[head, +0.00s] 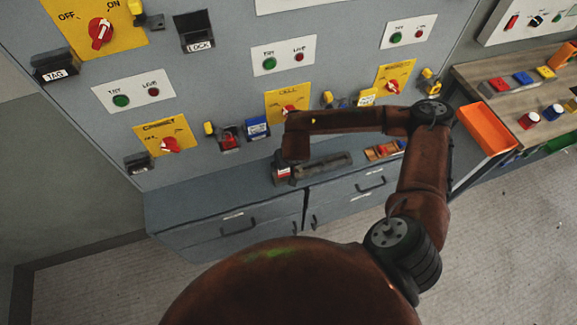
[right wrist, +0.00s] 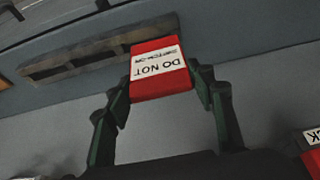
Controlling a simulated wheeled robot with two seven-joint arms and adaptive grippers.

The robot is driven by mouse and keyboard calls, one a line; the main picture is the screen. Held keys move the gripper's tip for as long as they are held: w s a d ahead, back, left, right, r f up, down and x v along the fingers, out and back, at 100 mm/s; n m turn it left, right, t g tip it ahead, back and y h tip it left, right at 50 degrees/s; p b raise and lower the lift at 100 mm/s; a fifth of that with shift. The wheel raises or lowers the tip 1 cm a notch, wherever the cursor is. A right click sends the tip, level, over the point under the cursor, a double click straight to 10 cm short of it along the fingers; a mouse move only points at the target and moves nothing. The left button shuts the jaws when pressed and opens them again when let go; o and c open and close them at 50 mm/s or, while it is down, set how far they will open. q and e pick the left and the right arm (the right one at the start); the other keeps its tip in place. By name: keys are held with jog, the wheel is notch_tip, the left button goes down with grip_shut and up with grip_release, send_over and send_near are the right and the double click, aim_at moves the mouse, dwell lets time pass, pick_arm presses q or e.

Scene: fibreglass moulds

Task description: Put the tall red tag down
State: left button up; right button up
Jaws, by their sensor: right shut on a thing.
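The tall red tag (right wrist: 160,72) has a white label reading "DO NOT" with smaller words, upside down in the right wrist view. My right gripper (right wrist: 163,88) has its two dark fingers closed on the tag's sides. In the head view the tag (head: 281,171) is a small red and white patch at the end of my right arm, just over the grey cabinet top (head: 215,200). I cannot tell whether its lower end touches the top. My left gripper is not in view.
A long grey tray (head: 328,164) lies right of the tag, and a wooden tray (head: 384,151) with small pieces lies further right. A red padlock-like piece (right wrist: 313,152) shows at the right wrist view's edge. The cabinet top's left part is clear. Switch panels (head: 165,140) rise behind.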

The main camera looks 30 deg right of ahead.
jog(key=f, duration=0.2)
jog(key=w+d+f, duration=0.1)
jog(key=f, duration=0.1)
jog(key=d+f, duration=0.1)
jog(key=f, duration=0.1)
jog(key=shift+w+d, duration=0.1)
jog(key=shift+w, duration=0.25)
jog(key=shift+f, duration=0.25)
jog(key=o, duration=0.5)
jog(key=shift+f, duration=0.15)
jog(key=o, duration=0.4)
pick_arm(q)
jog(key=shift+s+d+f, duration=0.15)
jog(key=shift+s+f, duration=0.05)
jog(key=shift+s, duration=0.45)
